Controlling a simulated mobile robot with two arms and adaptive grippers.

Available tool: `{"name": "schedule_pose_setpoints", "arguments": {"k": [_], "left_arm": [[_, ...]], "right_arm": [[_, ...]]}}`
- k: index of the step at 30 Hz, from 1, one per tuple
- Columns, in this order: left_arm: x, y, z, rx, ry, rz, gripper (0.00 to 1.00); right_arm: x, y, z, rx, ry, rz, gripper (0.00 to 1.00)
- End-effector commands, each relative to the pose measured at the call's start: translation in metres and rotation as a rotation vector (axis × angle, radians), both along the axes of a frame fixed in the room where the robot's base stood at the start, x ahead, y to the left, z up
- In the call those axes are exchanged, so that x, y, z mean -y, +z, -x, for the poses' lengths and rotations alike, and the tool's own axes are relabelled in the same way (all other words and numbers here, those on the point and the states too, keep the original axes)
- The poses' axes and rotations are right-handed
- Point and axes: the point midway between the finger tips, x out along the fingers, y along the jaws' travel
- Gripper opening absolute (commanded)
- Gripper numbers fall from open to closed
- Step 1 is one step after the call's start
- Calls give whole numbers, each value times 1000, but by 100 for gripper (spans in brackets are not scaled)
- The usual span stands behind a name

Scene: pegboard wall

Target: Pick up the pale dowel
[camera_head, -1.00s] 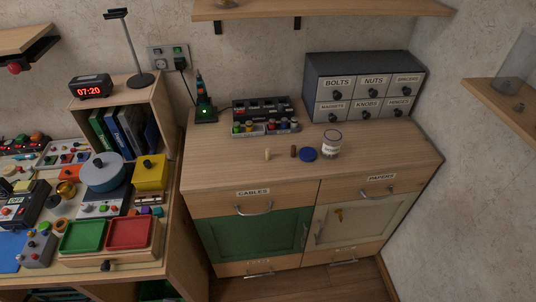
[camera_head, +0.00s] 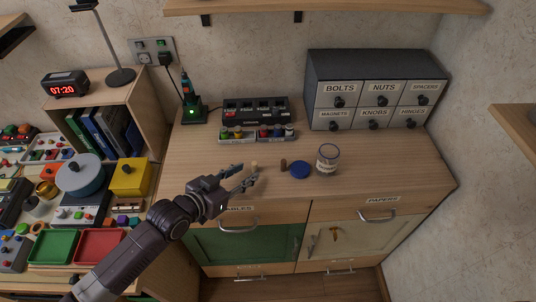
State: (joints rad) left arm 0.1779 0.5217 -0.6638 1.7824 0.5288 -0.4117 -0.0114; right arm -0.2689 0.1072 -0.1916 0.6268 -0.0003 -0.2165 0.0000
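The pale dowel (camera_head: 254,165) stands on the wooden cabinet top, a small light peg. My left gripper (camera_head: 247,174) reaches in from the lower left over the cabinet's front edge. Its two fingers are spread apart and empty, with the tips close to the dowel on its near left side. I cannot tell whether a fingertip touches it. A dark brown dowel (camera_head: 283,164) stands to the right of the pale one. My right gripper is not in view.
A blue lid (camera_head: 299,170) and a glass jar (camera_head: 327,158) stand right of the dowels. Behind are a rack of coloured parts (camera_head: 256,121) and a labelled drawer unit (camera_head: 366,91). The cabinet top (camera_head: 400,165) is clear at right.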

Motion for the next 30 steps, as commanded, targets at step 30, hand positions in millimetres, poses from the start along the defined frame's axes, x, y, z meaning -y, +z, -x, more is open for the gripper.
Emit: {"name": "schedule_pose_setpoints", "arguments": {"k": [30], "left_arm": [[43,-28,-53,-1,-1,0,33]], "right_arm": [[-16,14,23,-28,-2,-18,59]]}}
